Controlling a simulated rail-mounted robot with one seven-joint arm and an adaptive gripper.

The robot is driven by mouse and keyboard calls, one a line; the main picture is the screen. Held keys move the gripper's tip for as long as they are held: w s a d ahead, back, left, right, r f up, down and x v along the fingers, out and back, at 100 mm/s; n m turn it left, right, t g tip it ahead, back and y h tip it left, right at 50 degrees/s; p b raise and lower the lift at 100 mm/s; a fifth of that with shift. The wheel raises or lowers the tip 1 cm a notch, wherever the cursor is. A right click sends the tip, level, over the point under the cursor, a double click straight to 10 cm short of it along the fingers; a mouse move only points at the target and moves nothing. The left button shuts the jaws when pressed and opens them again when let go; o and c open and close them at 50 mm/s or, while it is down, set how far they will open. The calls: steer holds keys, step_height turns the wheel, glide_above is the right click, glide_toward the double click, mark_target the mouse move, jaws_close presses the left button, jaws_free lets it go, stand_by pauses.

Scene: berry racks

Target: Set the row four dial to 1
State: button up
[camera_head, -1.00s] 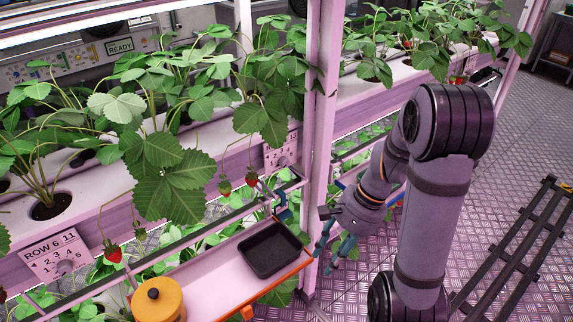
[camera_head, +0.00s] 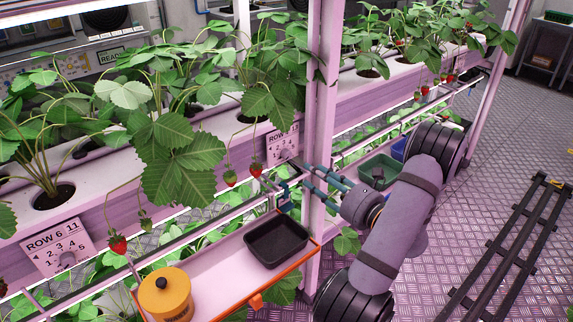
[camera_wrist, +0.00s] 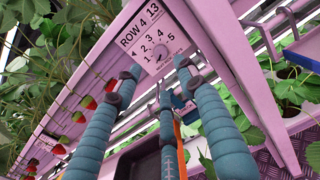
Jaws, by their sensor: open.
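In the head view, the row four panel (camera_head: 283,146) is on the rack's front face, just left of a pink post. My gripper (camera_wrist: 160,74) has several teal fingers, spread open and empty. In the wrist view two fingertips flank the panel's lower part and another lies below the knob. In the head view, my gripper (camera_head: 298,173) reaches past the post, its tips just below the panel.
A pink post (camera_head: 321,110) stands close beside my gripper. Strawberries (camera_head: 229,178) hang left of the panel. Below is an orange-edged shelf (camera_head: 215,262) with a black tray (camera_head: 277,241) and a yellow pot (camera_head: 165,296). A ROW 6 11 panel (camera_head: 58,247) is at left.

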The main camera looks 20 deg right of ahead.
mark_target(289, 156)
steer(key=p+x, duration=0.1)
steer(key=x, duration=0.9)
steer(key=shift+w+d+p, duration=0.1)
steer(key=shift+p, duration=0.25)
steer(key=shift+c, duration=1.1)
steer(key=c, duration=0.7)
jaws_close()
